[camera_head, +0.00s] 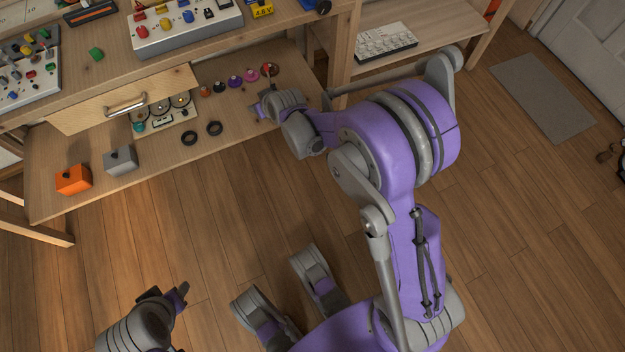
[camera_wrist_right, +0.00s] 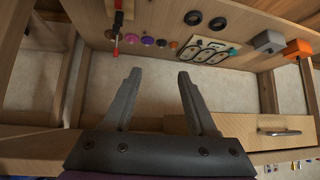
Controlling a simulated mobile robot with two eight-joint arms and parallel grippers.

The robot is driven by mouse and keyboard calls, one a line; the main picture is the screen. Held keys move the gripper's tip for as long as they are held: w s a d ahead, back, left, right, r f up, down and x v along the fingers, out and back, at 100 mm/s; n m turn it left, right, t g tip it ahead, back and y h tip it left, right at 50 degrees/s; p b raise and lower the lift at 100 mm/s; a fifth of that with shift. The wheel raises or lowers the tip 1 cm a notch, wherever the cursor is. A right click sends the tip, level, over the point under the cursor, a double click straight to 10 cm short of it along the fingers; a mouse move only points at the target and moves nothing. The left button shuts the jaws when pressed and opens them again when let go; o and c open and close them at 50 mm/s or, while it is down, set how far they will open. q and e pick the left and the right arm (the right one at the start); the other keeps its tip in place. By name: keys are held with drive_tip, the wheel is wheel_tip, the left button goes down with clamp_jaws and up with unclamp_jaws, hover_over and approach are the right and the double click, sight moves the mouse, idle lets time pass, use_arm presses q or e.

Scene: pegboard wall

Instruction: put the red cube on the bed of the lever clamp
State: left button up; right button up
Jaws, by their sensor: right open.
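I cannot make out the red cube for certain in either view. A red-tipped upright piece (camera_wrist_right: 117,40) on a pale mount, at the top left of the right wrist view, may be the lever clamp; its bed cannot be made out. My right gripper (camera_head: 264,104) is over the right part of the lower wooden shelf (camera_head: 215,155). In the right wrist view its fingers (camera_wrist_right: 159,74) are apart with nothing between them. My left gripper (camera_head: 178,298) is low over the floor, away from the shelf; its finger opening is unclear.
An orange box (camera_head: 73,180) and a grey box (camera_head: 120,161) stand at the shelf's left. A drawer front (camera_head: 120,98) sticks out.

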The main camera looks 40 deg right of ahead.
drive_tip(key=s+a+r+g, duration=0.1)
drive_tip(key=s+a+r, duration=0.15)
drive_tip(key=s, duration=0.55)
drive_tip(key=s+a+r+g, duration=0.15)
drive_tip(key=s+r, duration=0.25)
drive_tip(key=s, duration=0.4)
drive_tip(key=s+a+n+g, duration=0.1)
drive_tip(key=s+a+g, duration=0.1)
drive_tip(key=s, duration=1.5)
drive_tip(key=shift+a+f, duration=0.25)
drive_tip(key=shift+a, duration=0.05)
